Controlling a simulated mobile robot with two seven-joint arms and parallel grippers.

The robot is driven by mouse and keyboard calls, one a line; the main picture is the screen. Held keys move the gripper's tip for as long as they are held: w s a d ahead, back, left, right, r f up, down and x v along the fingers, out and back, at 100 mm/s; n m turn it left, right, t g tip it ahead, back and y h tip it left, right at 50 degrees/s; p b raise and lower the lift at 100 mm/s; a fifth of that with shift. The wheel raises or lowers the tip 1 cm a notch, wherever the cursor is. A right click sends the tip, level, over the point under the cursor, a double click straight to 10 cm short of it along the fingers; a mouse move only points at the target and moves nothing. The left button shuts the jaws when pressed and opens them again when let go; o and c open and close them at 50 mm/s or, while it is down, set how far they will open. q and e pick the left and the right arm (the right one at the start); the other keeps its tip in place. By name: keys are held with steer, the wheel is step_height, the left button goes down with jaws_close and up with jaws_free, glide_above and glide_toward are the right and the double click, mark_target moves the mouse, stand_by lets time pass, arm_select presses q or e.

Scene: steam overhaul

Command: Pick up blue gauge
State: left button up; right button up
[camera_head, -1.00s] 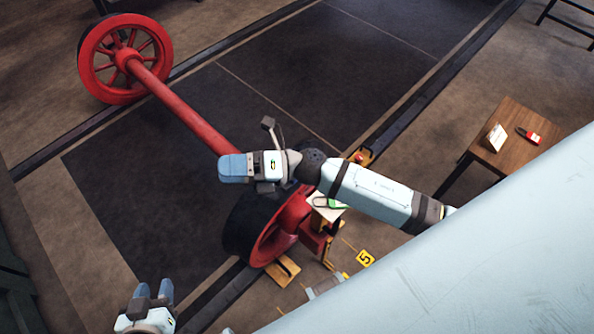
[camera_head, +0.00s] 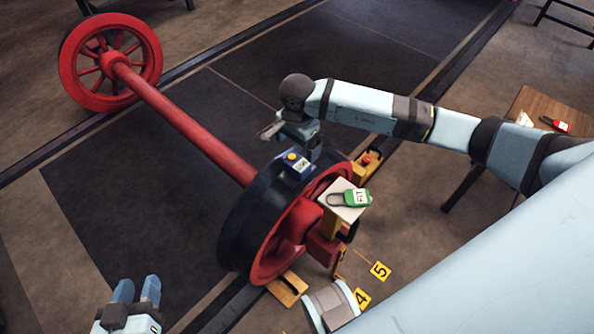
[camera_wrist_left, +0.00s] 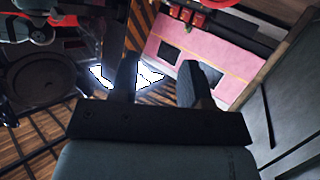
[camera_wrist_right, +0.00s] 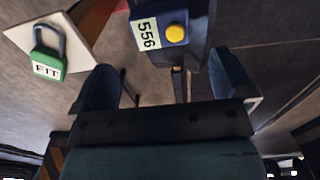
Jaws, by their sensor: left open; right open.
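The blue gauge (camera_head: 298,163) is a small blue block with a yellow button and a white label, on top of the dark wheel rim. In the right wrist view the blue gauge (camera_wrist_right: 160,28) shows its label "556", ahead of and between my open fingers. My right gripper (camera_head: 297,140) is open and empty, just above and behind the gauge; its fingers also show in the right wrist view (camera_wrist_right: 168,85). They look apart from the gauge. My left gripper (camera_head: 136,290) is open and empty at the lower left, far from the gauge; its fingers show in the left wrist view (camera_wrist_left: 157,85).
A red axle (camera_head: 185,128) joins the near wheel to a far red wheel (camera_head: 110,65). Yellow markers 4 and 5 (camera_head: 380,270) are on the floor. A wooden table (camera_head: 530,100) stands right.

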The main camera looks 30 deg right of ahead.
mark_target(297, 162)
step_height(297, 162, down, 3)
steer(key=shift+f, duration=0.1)
steer(key=shift+f+b, duration=0.45)
steer(key=shift+f, duration=0.1)
step_height(297, 162, down, 4)
steer(key=shift+a+r+b, duration=0.1)
steer(key=shift+r+b, duration=0.1)
steer(key=shift+b, duration=0.4)
steer(key=shift+f, duration=0.25)
steer(key=c, duration=1)
steer(key=shift+c, duration=0.6)
arm_select(q)
steer(key=r, duration=0.1)
steer(key=d+r+t+h, duration=0.1)
steer(key=w+r+t, duration=0.1)
steer(key=r, duration=0.1)
steer(key=shift+d+r+h, duration=0.1)
steer(key=shift+d+h, duration=0.2)
steer(key=shift+d, duration=0.1)
arm_select(e)
steer(key=shift+r, duration=0.15)
